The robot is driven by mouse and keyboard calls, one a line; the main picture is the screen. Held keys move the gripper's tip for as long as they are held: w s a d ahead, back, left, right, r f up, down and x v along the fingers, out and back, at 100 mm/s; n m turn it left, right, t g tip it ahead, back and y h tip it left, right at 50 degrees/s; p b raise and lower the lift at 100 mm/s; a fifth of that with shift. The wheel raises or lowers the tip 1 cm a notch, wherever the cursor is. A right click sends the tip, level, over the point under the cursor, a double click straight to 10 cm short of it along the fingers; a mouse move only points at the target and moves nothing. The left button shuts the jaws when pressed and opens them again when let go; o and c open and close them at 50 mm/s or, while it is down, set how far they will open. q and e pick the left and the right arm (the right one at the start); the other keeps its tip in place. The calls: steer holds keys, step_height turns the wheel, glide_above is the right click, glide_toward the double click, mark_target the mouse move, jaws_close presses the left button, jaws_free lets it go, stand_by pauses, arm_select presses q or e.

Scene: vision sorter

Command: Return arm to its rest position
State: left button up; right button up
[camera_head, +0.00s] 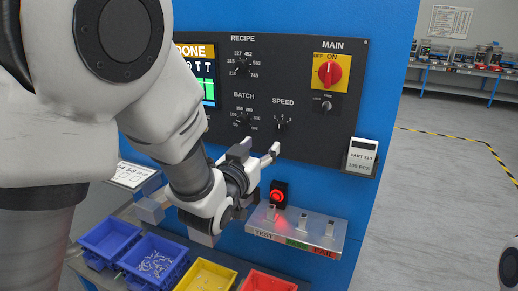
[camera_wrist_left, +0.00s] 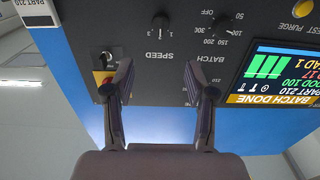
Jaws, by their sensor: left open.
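My left arm (camera_head: 165,125) comes in from the left and crosses in front of the machine's dark control panel (camera_head: 310,130). My left gripper (camera_head: 260,155) is open and empty, just in front of the panel's lower part, below the BATCH and SPEED knobs. In the left wrist view the two fingers stand wide apart with nothing between them (camera_wrist_left: 160,95). That view shows the panel upside down, with the SPEED knob (camera_wrist_left: 160,24) beyond the fingers. I cannot tell the exact gap between fingertips and panel. My right gripper is not in view.
A metal sorting fixture (camera_head: 300,228) with a lit red button (camera_head: 278,196) juts out below the gripper. Blue (camera_head: 155,262), yellow (camera_head: 207,277) and red (camera_head: 265,282) bins stand below. The screen (camera_wrist_left: 285,75) reads BATCH DONE. Open floor (camera_head: 450,180) lies right.

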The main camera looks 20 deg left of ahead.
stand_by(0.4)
arm_select(q)
steer(key=s+a+f+n+g+b, duration=0.1)
steer(key=s+f+g, duration=0.25)
steer(key=f, duration=1.15)
steer(key=s+a+f+g, duration=0.15)
steer(key=f+g, duration=0.25)
steer(key=f, duration=1.1)
steer(key=s+a+f+g, duration=0.1)
steer(key=s+f+g, duration=0.3)
steer(key=s+f, duration=0.7)
steer(key=s+f+g, duration=0.3)
steer(key=s+f, duration=0.1)
steer(key=s, duration=0.4)
steer(key=s+f+g, duration=0.3)
steer(key=s+f, duration=0.2)
steer(key=s, duration=0.4)
steer(key=shift+a+f+y+b, duration=0.2)
steer(key=shift+f+y+b, duration=0.1)
steer(key=shift+b, duration=0.05)
steer(key=shift+g, duration=0.25)
